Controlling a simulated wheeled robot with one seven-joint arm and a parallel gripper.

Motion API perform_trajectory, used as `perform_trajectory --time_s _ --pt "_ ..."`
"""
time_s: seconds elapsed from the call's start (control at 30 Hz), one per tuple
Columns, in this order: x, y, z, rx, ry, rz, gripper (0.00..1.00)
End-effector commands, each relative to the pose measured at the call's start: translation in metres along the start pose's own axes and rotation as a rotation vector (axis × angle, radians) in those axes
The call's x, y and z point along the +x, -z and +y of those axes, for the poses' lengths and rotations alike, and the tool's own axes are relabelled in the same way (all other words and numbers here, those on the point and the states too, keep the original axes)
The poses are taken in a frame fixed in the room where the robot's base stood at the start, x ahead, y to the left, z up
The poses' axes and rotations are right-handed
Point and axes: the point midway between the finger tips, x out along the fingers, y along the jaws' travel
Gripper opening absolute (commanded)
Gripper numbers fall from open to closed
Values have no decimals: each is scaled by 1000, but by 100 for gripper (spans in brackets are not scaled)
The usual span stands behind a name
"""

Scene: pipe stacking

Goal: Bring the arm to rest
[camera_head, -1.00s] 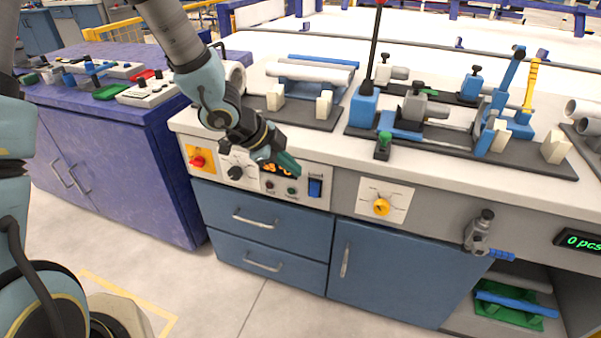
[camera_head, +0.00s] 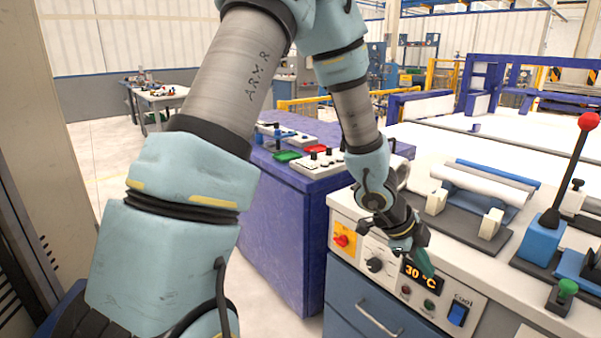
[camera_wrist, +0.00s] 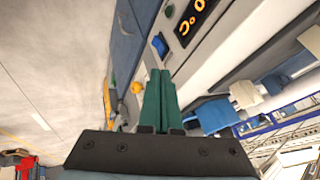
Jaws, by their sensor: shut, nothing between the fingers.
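My gripper (camera_head: 424,264) hangs in front of the workbench's control panel, its green fingers together and empty. In the wrist view the closed green fingers (camera_wrist: 160,88) lie side by side with nothing between them. My arm, marked with lettering, fills the left and middle of the head view and bends down to the panel. The panel's display (camera_head: 419,276) reads 30 °C and is partly beside the fingers. The blue Cool switch (camera_head: 457,313) is to the right of the fingertips.
The white workbench (camera_head: 349,203) carries pipes (camera_head: 482,186) on a dark fixture and a red-knobbed lever (camera_head: 588,122). A purple cabinet (camera_head: 275,218) with small control boxes stands left of the bench. Open floor lies at the far left.

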Motion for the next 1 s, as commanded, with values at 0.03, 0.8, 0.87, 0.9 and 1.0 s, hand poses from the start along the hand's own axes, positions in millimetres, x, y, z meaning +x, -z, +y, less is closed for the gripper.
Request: perform_trajectory --time_s 0.03,0.8,0.87,0.9,1.0 --pt "-15 -19 -8 -71 31 -53 0" --pt "-300 -209 140 -2054 451 -598 0" --pt "-301 -208 142 -2076 451 -595 0" --pt "-301 -208 142 -2076 451 -595 0" --pt "-301 -208 142 -2076 451 -595 0"
